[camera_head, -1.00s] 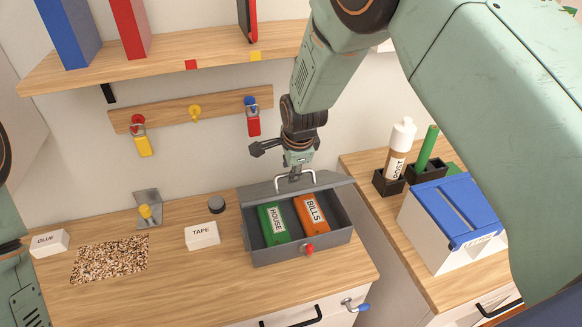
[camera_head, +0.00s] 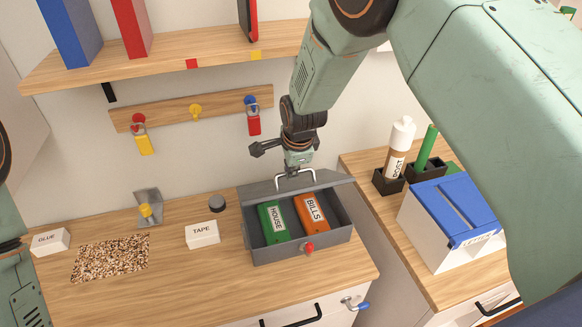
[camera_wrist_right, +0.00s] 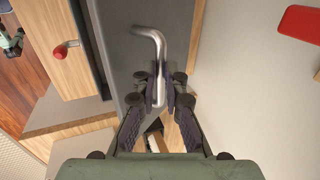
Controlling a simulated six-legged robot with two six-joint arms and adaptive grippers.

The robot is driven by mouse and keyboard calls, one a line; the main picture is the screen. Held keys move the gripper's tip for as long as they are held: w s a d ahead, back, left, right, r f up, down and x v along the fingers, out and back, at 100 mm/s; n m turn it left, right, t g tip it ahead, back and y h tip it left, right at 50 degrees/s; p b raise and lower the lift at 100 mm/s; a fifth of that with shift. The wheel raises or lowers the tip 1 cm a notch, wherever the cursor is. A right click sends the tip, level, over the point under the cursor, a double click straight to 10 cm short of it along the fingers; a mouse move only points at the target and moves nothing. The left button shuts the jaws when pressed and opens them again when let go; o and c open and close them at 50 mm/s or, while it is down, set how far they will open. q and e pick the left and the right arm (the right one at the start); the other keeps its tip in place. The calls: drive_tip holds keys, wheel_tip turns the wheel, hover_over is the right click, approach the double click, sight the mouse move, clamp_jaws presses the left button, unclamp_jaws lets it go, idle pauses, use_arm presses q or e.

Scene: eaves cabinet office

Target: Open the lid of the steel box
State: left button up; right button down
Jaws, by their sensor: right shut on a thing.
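The grey steel box (camera_head: 262,256) stands on the wooden desk with its lid (camera_head: 258,190) raised and tilted back at the rear. Inside lie a green HOUSE binder (camera_head: 273,222) and an orange BILLS binder (camera_head: 312,213). A red knob (camera_head: 308,248) is on the box front. My right gripper (camera_head: 297,172) is at the lid's metal handle (camera_head: 283,181). In the right wrist view the fingers (camera_wrist_right: 160,88) are closed around the handle (camera_wrist_right: 152,34), with the grey lid (camera_wrist_right: 124,60) beyond. My left gripper is not in view.
A blue-lidded white container (camera_head: 425,235) stands on the right counter.

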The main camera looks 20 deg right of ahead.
idle(0.3)
drive_tip(key=c, duration=2.1)
unclamp_jaws()
drive_tip(key=w+r+b, duration=0.2)
drive_tip(key=w+r, duration=0.1)
drive_tip(key=w, duration=0.3)
drive_tip(key=shift+r, duration=0.15)
drive_tip(key=o, duration=0.4)
drive_tip(key=shift+s+a, duration=0.1)
drive_tip(key=o, duration=0.3)
drive_tip(key=shift+w+f, duration=0.2)
drive_tip(key=shift+s, duration=0.1)
